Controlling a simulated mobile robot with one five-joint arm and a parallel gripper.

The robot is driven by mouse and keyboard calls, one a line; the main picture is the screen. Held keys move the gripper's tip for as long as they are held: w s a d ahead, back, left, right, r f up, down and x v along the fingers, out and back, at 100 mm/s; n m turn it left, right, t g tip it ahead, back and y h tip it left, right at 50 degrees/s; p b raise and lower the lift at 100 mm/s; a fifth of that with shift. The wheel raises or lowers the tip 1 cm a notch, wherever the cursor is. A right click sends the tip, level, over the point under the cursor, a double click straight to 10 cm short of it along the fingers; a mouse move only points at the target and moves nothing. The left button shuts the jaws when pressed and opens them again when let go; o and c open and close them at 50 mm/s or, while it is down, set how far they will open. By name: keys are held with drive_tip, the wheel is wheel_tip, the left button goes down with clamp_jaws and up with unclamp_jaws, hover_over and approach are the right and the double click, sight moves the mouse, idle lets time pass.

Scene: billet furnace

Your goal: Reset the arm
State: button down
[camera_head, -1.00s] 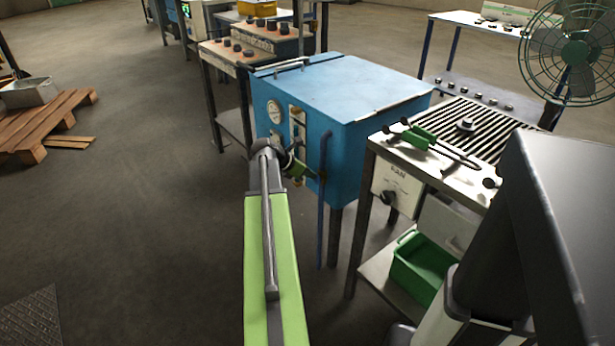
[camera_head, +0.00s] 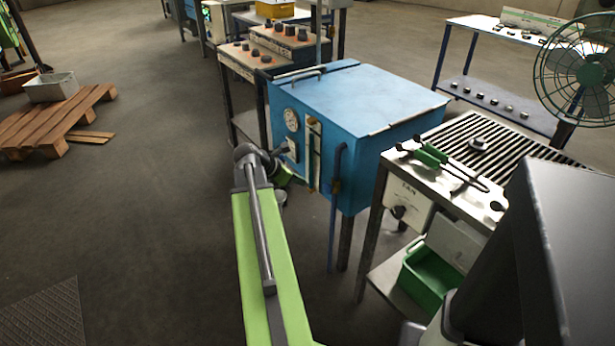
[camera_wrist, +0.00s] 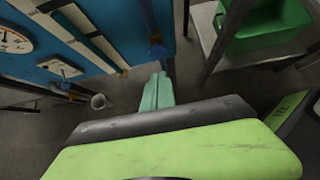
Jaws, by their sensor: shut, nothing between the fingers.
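My arm (camera_head: 262,250) reaches forward from the bottom of the head view, its far joint just left of the blue furnace. My gripper (camera_wrist: 160,84) shows in the wrist view as two pale green fingers, shut together with nothing between them. In the head view my gripper is mostly hidden behind the arm's end. The blue furnace (camera_head: 360,95) stands right of the arm's end, with a round gauge (camera_head: 291,119) on its front. The gauge also shows in the wrist view (camera_wrist: 14,40). The fingers appear apart from the furnace front.
A grated bench (camera_head: 440,195) with green-handled tongs (camera_head: 450,167) stands right of the furnace, a green bin (camera_head: 428,278) on its lower shelf. A fan (camera_head: 580,75) stands at the right. A wooden pallet (camera_head: 50,130) lies at the left.

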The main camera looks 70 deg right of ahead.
drive_tip(key=shift+w+a+r, duration=0.15)
drive_tip(key=shift+a+r, duration=0.05)
idle(0.4)
drive_tip(key=w+a+n+t, duration=0.4)
drive_tip(key=w+a, duration=1.1)
drive_tip(key=w, duration=0.5)
drive_tip(key=w+a+f+t, duration=0.1)
drive_tip(key=w+a, duration=0.2)
drive_tip(key=a, duration=0.4)
drive_tip(key=w+a+f+y, duration=0.1)
drive_tip(key=w+a, duration=0.2)
drive_tip(key=a, duration=0.3)
drive_tip(key=w+a+f+t, duration=0.1)
drive_tip(key=w+a+f, duration=0.1)
drive_tip(key=w+a, duration=0.35)
drive_tip(key=s+a+f+m+g+y, duration=0.1)
drive_tip(key=s+a+f+m+y, duration=0.15)
drive_tip(key=a+m, duration=0.85)
drive_tip(key=s+a+f+m+y, duration=0.15)
drive_tip(key=a+m+y, duration=0.3)
drive_tip(key=a, duration=1.15)
wheel_tip(320, 180, up, 25)
drive_tip(key=p, duration=2.4)
drive_tip(key=shift+s, duration=0.4)
